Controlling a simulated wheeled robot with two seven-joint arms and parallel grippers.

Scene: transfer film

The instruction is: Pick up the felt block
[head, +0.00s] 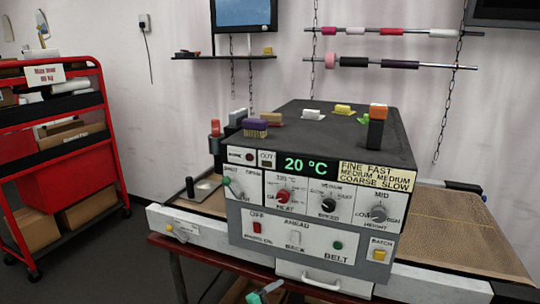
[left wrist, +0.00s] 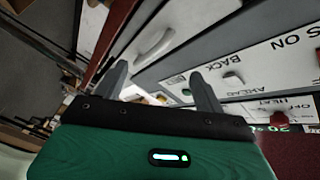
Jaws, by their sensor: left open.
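Several small blocks lie on the dark top of the machine (head: 330,140) in the head view. They include a purple-and-yellow brush-like block (head: 255,127), a tan block (head: 271,118), a white block (head: 312,114), a yellow block (head: 343,109) and an upright black block with an orange top (head: 377,127). I cannot tell which is the felt block. My left gripper (left wrist: 160,72) is open and empty in the left wrist view, close to the machine's front. Its green body shows at the bottom edge of the head view (head: 262,294), well below the blocks. My right gripper is not in view.
The control panel (head: 318,205) faces me, with a drawer handle (head: 322,283) below it. A conveyor belt (head: 460,228) extends right. A red cart (head: 60,150) with boxes stands left. Rods with rolls (head: 390,63) hang at the back wall.

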